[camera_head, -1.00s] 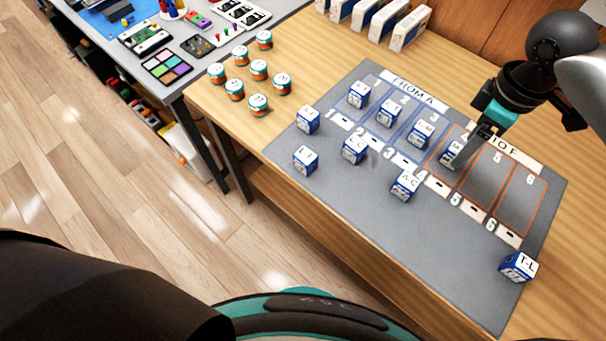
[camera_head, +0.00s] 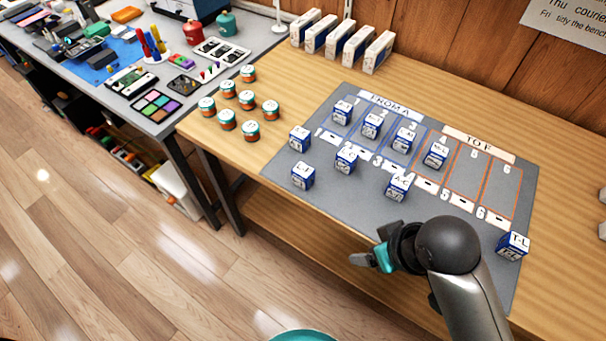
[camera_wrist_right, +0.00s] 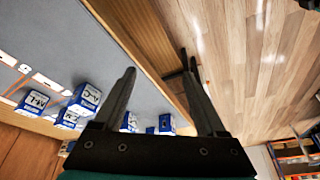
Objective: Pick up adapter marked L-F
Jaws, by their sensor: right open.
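Several small blue-and-white adapter boxes stand on a grey mat (camera_head: 345,192). The box at the mat's near left (camera_head: 303,176) has a top label that seems to start with L; its second letter is too small to be sure. Another box (camera_head: 346,160) stands right of it, and the A-C box (camera_head: 398,186) stands farther right. My right gripper (camera_head: 368,261) is open and empty, off the mat's near edge and right of the L box, pointing left. In the right wrist view, its open fingers (camera_wrist_right: 158,68) have nothing between them; several boxes show beyond and beside them.
A row of boxes with labels (camera_head: 435,154) stands in the mat's marked lanes. The T-L box (camera_head: 512,246) is at the right corner. Orange-and-teal round pots (camera_head: 250,130) stand left of the mat. White cartons (camera_head: 342,43) line the back. The table's front edge is near my gripper.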

